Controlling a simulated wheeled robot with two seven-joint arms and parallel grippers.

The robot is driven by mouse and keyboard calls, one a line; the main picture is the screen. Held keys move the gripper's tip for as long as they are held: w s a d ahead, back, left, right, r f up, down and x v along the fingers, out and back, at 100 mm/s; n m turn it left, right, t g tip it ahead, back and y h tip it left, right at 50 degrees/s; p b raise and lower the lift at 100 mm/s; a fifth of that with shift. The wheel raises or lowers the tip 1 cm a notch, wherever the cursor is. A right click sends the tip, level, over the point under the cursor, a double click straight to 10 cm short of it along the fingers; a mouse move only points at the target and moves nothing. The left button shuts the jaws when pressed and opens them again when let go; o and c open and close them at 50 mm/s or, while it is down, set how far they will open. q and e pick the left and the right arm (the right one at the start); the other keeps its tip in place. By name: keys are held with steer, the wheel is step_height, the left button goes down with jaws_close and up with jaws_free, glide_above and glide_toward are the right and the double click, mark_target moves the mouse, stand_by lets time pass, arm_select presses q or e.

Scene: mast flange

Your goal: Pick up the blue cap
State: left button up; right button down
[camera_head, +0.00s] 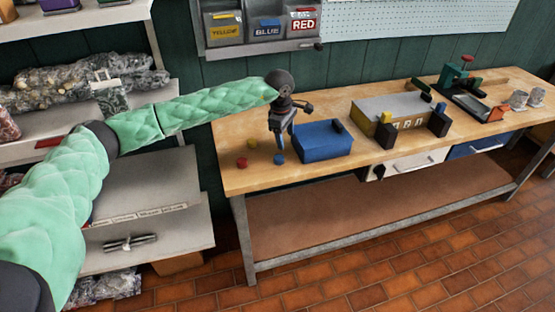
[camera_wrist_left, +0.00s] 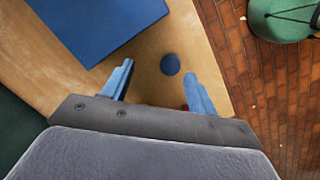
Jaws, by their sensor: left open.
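The blue cap (camera_head: 279,159) is a small round piece on the wooden bench, near its front left end. In the left wrist view the blue cap (camera_wrist_left: 170,65) lies beyond the fingertips, roughly between them and a little to the right of centre. My left gripper (camera_head: 282,140) points down above the bench, close over the cap. Its two blue fingers (camera_wrist_left: 160,82) are spread apart with nothing between them. My right gripper is in neither view.
A blue box (camera_head: 322,142) stands just right of my left gripper. A red cap (camera_head: 242,163) and a yellow cap (camera_head: 252,144) lie to its left. A grey and yellow fixture (camera_head: 395,107) stands farther right. The bench's front edge (camera_head: 300,178) is close to the cap.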

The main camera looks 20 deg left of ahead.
mark_target(279, 157)
arm_select(q)
steer(key=shift+s+a+m+g+y, duration=0.5)
steer(key=shift+s+a, duration=0.3)
steer(key=shift+a, duration=0.05)
steer(key=shift+f, duration=0.1)
steer(key=shift+f+p, duration=0.55)
steer(key=shift+f, duration=0.7)
steer(key=f+p, duration=0.3)
steer(key=f, duration=0.1)
steer(key=shift+w, duration=0.2)
steer(key=shift+f, duration=0.65)
steer(key=c, duration=1.1)
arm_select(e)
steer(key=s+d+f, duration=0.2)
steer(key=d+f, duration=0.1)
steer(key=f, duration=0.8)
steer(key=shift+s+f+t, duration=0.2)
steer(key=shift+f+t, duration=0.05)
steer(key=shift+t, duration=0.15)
arm_select(q)
steer(key=shift+o, duration=0.2)
steer(key=shift+r, duration=0.1)
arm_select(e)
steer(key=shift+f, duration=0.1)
